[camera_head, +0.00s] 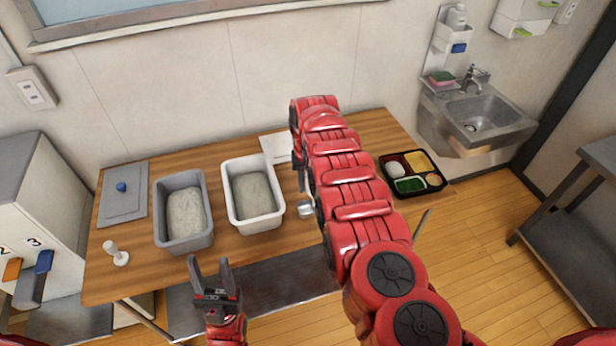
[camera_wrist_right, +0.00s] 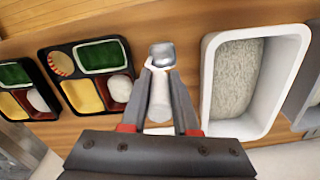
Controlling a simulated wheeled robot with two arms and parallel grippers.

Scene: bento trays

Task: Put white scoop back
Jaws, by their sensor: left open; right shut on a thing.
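The white scoop (camera_wrist_right: 160,97) has a white handle and a shiny metal-looking head. My right gripper (camera_wrist_right: 160,78) is shut on its handle, over the wooden table. In the head view the scoop head (camera_head: 306,208) shows just right of the white tub (camera_head: 260,224); my red right arm hides most of the gripper and handle. The white tub holds rice and also shows in the right wrist view (camera_wrist_right: 206,90), right of the scoop. My left gripper (camera_head: 210,265) is open and empty in front of the table's front edge.
A grey tub (camera_head: 187,245) of rice stands left of the white tub. A grey lid (camera_head: 122,212) and a small white upright item (camera_head: 117,254) are further left. A filled bento tray (camera_head: 413,172) is at right; the wrist view shows two trays. A white lid (camera_head: 275,148) lies behind.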

